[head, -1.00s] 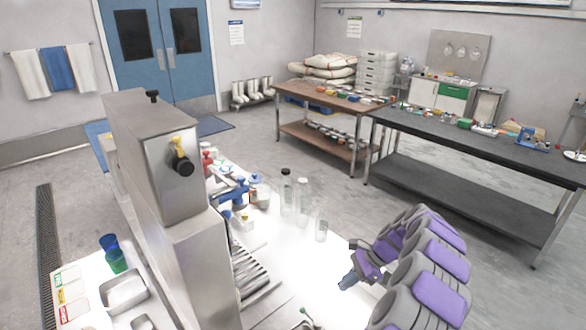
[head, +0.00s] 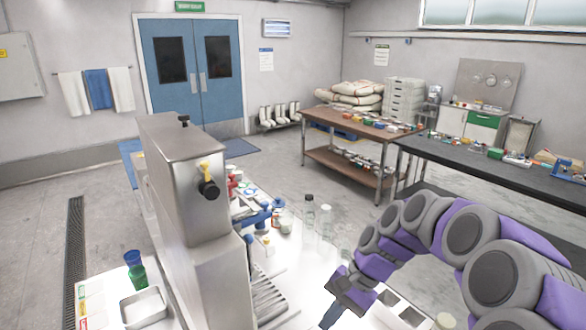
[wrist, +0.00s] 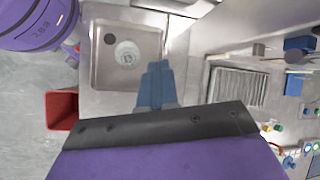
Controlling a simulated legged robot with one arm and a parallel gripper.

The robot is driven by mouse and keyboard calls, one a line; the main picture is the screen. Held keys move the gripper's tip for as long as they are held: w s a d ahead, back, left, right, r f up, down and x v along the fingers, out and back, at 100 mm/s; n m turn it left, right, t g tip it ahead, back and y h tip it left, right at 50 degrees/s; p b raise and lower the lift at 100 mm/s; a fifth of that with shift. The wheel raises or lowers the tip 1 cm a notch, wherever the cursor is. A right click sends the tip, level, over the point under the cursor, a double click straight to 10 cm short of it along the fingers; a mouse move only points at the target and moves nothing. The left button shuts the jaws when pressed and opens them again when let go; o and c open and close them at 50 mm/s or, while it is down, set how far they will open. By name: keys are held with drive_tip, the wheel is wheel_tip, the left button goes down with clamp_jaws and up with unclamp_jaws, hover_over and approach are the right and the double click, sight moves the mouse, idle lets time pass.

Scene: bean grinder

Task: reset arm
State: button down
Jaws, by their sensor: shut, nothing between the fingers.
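My gripper (head: 331,316) is at the lower middle of the head view, on the end of my purple and grey arm, above the bright white counter. In the wrist view my gripper (wrist: 156,72) shows as blue-grey fingers pressed together with nothing between them. Behind the fingers in that view is a square metal sink (wrist: 126,75) with a drain. My arm rises and bends across the right side of the head view.
A tall steel machine (head: 185,170) stands left of my arm. Clear bottles (head: 309,213) stand on the counter. A red bin (wrist: 62,108) sits beside the sink. A slatted drip tray (wrist: 238,90) lies to the right. A dark table (head: 500,170) stands behind my arm.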

drive_tip(key=s+r+n+h, duration=0.3)
drive_tip(key=s+n, duration=0.1)
drive_tip(key=s, duration=1)
drive_tip(key=s+d+f+n+h, duration=0.1)
drive_tip(key=s+d, duration=0.2)
drive_tip(key=s, duration=0.4)
drive_tip(key=s+d+f+n+h, duration=0.1)
drive_tip(key=s+d+h, duration=0.1)
drive_tip(key=s, duration=0.5)
drive_tip(key=shift+d+n+t, duration=0.3)
drive_tip(key=shift+d+n, duration=0.1)
drive_tip(key=shift+d, duration=0.15)
drive_tip(key=shift+f, duration=0.1)
